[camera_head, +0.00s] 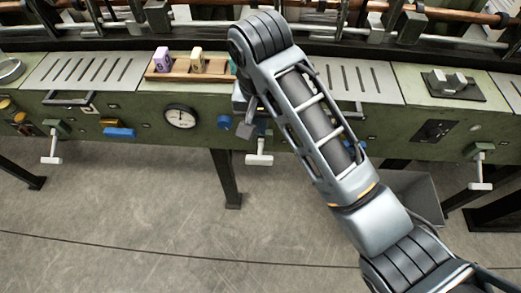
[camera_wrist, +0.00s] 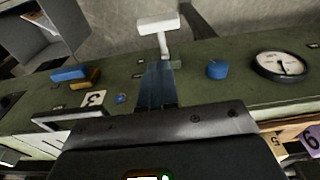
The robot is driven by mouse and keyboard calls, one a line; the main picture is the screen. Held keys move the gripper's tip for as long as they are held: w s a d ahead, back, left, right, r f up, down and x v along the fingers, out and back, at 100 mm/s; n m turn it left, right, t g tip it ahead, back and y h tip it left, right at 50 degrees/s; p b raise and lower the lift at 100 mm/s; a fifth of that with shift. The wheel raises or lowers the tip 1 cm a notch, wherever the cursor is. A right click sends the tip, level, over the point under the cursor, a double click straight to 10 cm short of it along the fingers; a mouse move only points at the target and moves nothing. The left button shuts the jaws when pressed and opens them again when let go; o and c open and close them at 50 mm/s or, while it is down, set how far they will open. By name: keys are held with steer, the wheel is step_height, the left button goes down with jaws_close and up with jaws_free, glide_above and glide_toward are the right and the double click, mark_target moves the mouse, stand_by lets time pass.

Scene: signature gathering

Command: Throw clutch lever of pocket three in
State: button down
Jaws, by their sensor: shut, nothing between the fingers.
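The clutch lever (camera_head: 259,158) is a white T-shaped bar sticking out from the front of the green machine, in the middle of the head view. In the wrist view the same lever (camera_wrist: 158,25) points up, with its crossbar at the top. A plate with the number 3 (camera_wrist: 93,98) is left of it in the wrist view. My gripper (camera_head: 246,129) is shut and empty beside the lever's upper part. Its fingers (camera_wrist: 157,70) cover the lever's base in the wrist view, so I cannot tell whether they touch it.
A round dial (camera_head: 181,117) and a blue knob (camera_head: 224,122) sit left of the lever. Similar levers stand at the far left (camera_head: 52,148) and right (camera_head: 480,170). A wooden rack (camera_head: 180,75) holds numbered blocks on top. The floor in front is clear.

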glide_above(260, 156)
step_height(260, 156, down, 7)
steer(key=shift+d+r+p, duration=0.1)
steer(key=shift+p, duration=0.25)
steer(key=shift+s+f, duration=0.25)
steer(key=shift+f, duration=0.3)
steer(key=shift+f, duration=0.1)
